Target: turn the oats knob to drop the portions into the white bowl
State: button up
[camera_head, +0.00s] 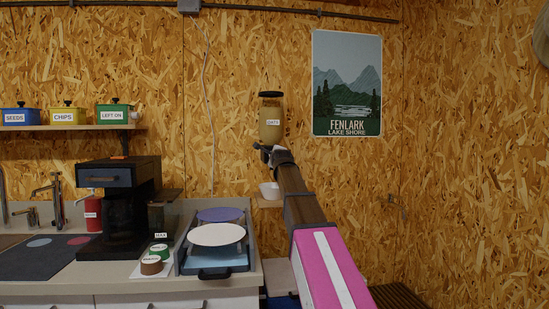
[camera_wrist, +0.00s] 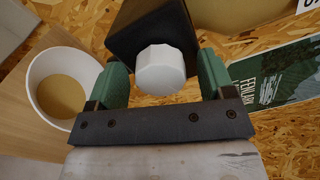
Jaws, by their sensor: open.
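The oats dispenser (camera_head: 271,128) is a jar of tan contents with a black lid and a small label, against the wall in the head view. In the wrist view its white faceted knob (camera_wrist: 160,70) sticks out of a dark housing (camera_wrist: 150,28). My gripper (camera_wrist: 162,78) is open, with its green fingers on either side of the knob and a gap on each side. In the head view my gripper (camera_head: 265,153) is just below the jar and hides the knob. The white bowl (camera_head: 269,187) sits below; the wrist view shows tan contents in the bowl (camera_wrist: 38,72).
The bowl stands on a small wooden shelf (camera_wrist: 20,125). At left, the counter holds a black coffee machine (camera_head: 118,210) and a rack of plates (camera_head: 216,235). A wall shelf (camera_head: 70,128) carries labelled tins. A lake poster (camera_head: 346,85) hangs right of the dispenser.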

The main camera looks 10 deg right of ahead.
jog(key=c, duration=0.9)
